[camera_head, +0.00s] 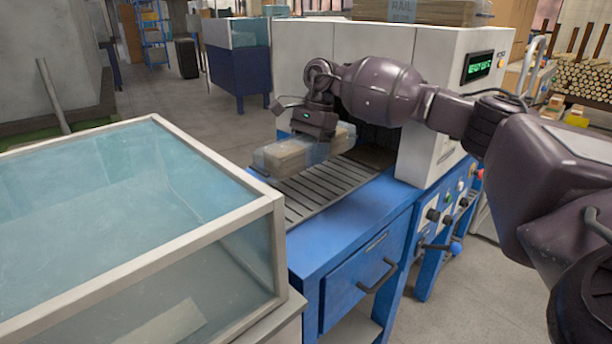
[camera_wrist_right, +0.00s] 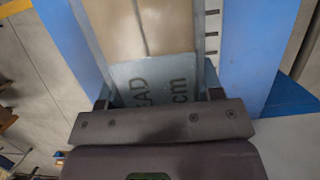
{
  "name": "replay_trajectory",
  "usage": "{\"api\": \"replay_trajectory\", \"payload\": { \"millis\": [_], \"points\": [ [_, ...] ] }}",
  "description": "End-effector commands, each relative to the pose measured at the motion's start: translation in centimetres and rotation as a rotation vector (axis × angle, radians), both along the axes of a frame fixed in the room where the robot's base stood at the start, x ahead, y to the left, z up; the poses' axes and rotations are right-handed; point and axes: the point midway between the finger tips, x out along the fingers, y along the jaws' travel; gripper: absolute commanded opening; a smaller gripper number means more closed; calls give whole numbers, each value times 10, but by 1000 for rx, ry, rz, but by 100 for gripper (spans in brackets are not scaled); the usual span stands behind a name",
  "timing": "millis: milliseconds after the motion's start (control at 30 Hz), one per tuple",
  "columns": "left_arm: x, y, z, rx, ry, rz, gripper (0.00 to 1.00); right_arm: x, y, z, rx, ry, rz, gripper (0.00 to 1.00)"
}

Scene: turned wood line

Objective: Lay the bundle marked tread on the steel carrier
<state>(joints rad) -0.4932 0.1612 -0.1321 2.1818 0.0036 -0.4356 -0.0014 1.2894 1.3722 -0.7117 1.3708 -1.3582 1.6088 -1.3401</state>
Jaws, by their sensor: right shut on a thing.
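The wrapped wooden bundle (camera_head: 296,153) is in my right gripper (camera_head: 315,140), over the slatted steel carrier (camera_head: 318,190) on the blue machine bench. In the right wrist view the bundle (camera_wrist_right: 160,30) shows a label (camera_wrist_right: 152,82) with the letters "EAD" and "cm"; the rest of the label is hidden by the gripper (camera_wrist_right: 160,100). The gripper is shut on the bundle. The bundle is at or just above the slats; I cannot tell whether it touches them. My left gripper is not in view.
A white machine housing (camera_head: 370,50) with a green display stands behind the carrier, with a bundle marked RAIL (camera_head: 420,10) on top. A glass-topped case (camera_head: 120,170) fills the left front. Blue bench top (camera_head: 350,225) in front of the carrier is clear.

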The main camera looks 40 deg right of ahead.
Motion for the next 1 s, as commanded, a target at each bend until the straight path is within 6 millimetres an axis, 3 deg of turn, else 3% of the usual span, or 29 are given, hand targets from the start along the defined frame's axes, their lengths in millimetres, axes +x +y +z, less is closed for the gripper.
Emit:
{"api": "replay_trajectory", "payload": {
  "millis": [267, 567, 1000],
  "points": [
    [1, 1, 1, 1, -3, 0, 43, 0, 0, -16, 0, -1, -1, 24],
    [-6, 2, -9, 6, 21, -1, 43, 0, 0, -60, 1, 0, 0, 24],
    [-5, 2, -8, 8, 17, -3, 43, 0, 0, -65, 0, -4, -1, 24]
  ]
}}
